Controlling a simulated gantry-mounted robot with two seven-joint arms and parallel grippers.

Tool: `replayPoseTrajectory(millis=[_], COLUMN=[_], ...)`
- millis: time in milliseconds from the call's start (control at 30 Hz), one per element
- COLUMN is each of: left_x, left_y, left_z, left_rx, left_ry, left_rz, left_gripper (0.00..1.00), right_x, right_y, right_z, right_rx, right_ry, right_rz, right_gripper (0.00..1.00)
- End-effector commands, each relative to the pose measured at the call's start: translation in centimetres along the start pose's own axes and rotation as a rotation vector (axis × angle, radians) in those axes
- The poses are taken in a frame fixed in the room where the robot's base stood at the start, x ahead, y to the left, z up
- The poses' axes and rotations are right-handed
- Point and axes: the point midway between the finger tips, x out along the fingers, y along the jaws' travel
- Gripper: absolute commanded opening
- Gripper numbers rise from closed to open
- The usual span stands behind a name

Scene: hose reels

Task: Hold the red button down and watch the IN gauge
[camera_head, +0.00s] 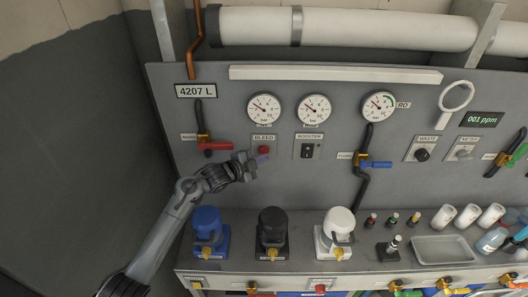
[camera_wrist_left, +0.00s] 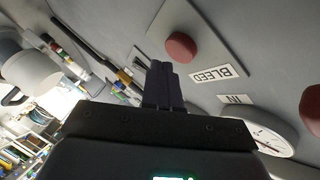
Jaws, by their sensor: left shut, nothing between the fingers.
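The red button (camera_head: 264,149) sits on a small plate under the BLEED label (camera_head: 264,138) on the grey panel. It also shows in the left wrist view (camera_wrist_left: 180,47), whole and uncovered. My left gripper (camera_head: 263,159) is shut and empty, its tips just below the button. In the left wrist view the closed fingers (camera_wrist_left: 161,78) point at the panel close beside the button; I cannot tell whether they touch it. The IN gauge (camera_head: 264,108) is the leftmost dial, above the button. The left wrist view shows its IN label (camera_wrist_left: 237,99) and part of its face (camera_wrist_left: 265,137). My right gripper is not in view.
A valve with a red handle (camera_head: 217,146) is left of the button. A black rocker switch (camera_head: 307,151) is to its right, under a second gauge (camera_head: 314,109). Blue (camera_head: 209,228), black (camera_head: 272,228) and white (camera_head: 338,228) units stand on the shelf below my left arm.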

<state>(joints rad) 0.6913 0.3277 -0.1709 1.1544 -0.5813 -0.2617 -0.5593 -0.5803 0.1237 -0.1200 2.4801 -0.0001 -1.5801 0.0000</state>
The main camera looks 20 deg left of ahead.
Motion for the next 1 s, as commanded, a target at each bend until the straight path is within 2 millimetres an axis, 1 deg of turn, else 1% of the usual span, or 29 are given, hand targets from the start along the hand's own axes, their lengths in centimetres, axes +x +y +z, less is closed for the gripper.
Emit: replayPoseTrajectory(millis=[200,500,1000], left_x=[0.05,0.57,0.64], left_y=[-0.02,-0.39,-0.46], left_z=[0.04,0.45,0.48], left_rx=[0.0,0.0,0.0], left_ry=[0.0,0.0,0.0], left_rz=[0.0,0.0,0.0], left_gripper=[0.0,0.0,0.0], right_x=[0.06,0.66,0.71], right_y=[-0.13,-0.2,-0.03], right_z=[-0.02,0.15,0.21], right_rx=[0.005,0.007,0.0], right_ry=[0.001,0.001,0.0], right_rz=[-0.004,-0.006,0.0], right_gripper=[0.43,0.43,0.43])
